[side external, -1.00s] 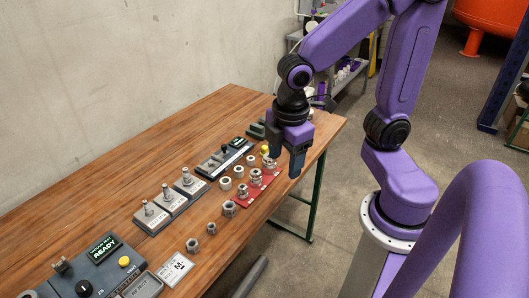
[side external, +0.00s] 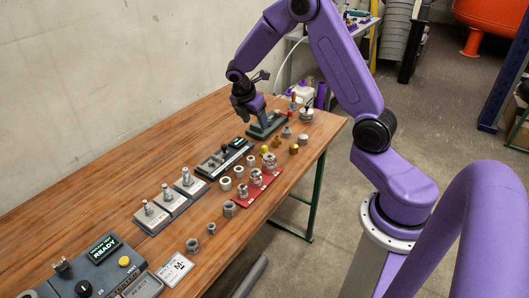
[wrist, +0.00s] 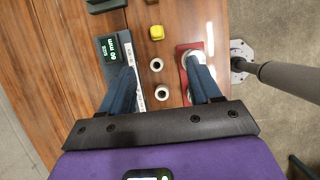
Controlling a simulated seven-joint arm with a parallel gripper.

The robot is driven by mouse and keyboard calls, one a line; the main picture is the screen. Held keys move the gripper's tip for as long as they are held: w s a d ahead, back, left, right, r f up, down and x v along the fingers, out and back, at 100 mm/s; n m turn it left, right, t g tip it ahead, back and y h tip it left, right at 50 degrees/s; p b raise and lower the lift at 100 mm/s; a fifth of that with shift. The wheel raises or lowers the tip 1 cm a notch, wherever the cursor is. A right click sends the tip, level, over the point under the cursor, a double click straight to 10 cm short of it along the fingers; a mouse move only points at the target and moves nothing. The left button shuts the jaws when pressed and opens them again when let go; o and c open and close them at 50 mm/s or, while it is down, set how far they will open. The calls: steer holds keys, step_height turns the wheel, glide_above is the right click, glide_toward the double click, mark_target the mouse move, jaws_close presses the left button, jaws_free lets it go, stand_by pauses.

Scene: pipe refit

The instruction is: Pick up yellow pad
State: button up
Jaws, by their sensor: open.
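The yellow pad (side external: 265,149) is a small yellow piece on the wooden bench, beyond the display unit in the side external view. It also shows in the wrist view (wrist: 156,32), near the top centre, as a rounded yellow block. My gripper (side external: 246,117) is above the bench, to the left of and higher than the pad in the side external view. In the wrist view my gripper (wrist: 161,68) has its two blue fingers spread wide with nothing held between them. The pad lies ahead of the fingertips, apart from them.
Grey rings (wrist: 157,65) lie on the bench between the fingers in the wrist view. A display unit (wrist: 117,58) stands left of them, and a red plate (wrist: 207,47) with metal fittings lies right. A dark-based fixture (side external: 268,130) stands close to my gripper in the side external view.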

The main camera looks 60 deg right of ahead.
glide_toward(264, 146)
steer(key=x, duration=0.3)
steer(key=s+x, duration=0.1)
steer(key=x, duration=0.1)
steer(key=shift+f, duration=0.1)
steer(key=shift+w+x, duration=0.2)
steer(key=shift+x, duration=1.1)
steer(key=shift+w+x, duration=0.25)
steer(key=shift+x, duration=1.1)
steer(key=c, duration=1.1)
